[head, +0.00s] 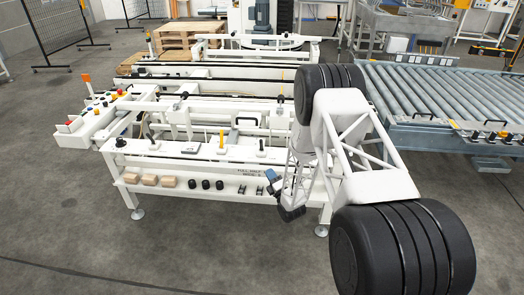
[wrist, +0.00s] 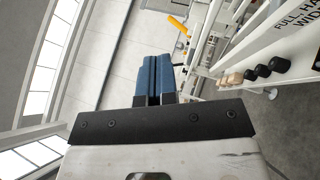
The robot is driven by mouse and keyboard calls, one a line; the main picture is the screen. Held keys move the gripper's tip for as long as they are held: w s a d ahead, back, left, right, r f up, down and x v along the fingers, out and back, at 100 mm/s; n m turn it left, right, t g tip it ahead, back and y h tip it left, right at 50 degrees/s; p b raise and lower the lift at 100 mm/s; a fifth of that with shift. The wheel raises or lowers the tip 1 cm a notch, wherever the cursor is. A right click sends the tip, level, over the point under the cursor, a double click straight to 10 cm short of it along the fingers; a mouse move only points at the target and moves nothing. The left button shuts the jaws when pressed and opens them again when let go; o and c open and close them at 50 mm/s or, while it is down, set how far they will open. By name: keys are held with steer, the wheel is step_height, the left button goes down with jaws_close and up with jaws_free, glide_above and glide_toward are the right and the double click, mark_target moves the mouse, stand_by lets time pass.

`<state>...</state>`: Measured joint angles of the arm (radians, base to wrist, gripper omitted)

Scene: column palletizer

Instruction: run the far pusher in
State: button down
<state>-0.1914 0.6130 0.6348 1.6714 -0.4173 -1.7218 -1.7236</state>
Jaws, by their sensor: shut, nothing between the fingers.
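The white palletizer frame (head: 165,150) stands in the middle of the head view, with rails and crossbars running left to right. A far crossbar (head: 250,54) lies along its back side. Which part is the far pusher, and how far in it stands, I cannot tell. A row of handles sits on the near rail, among them a yellow handle (head: 221,138), also in the wrist view (wrist: 179,26). My gripper (head: 272,178), with blue finger pads, is in front of the near rail's right part. In the wrist view my gripper (wrist: 153,62) is shut and empty.
A lower shelf carries wooden blocks (head: 148,180) and black knobs (head: 206,185). A button panel (head: 70,125) is at the left end. A roller conveyor (head: 440,95) stands at the right, wooden pallets (head: 185,35) behind. The floor in front is clear.

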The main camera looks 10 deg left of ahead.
steer(key=shift+s+f, duration=0.1)
steer(key=shift+f, duration=0.05)
steer(key=shift+a, duration=0.15)
glide_toward(261, 145)
steer(key=w+a+r, duration=0.3)
steer(key=a, duration=0.2)
steer(key=shift+w+d+r, duration=0.1)
steer(key=shift+w, duration=0.75)
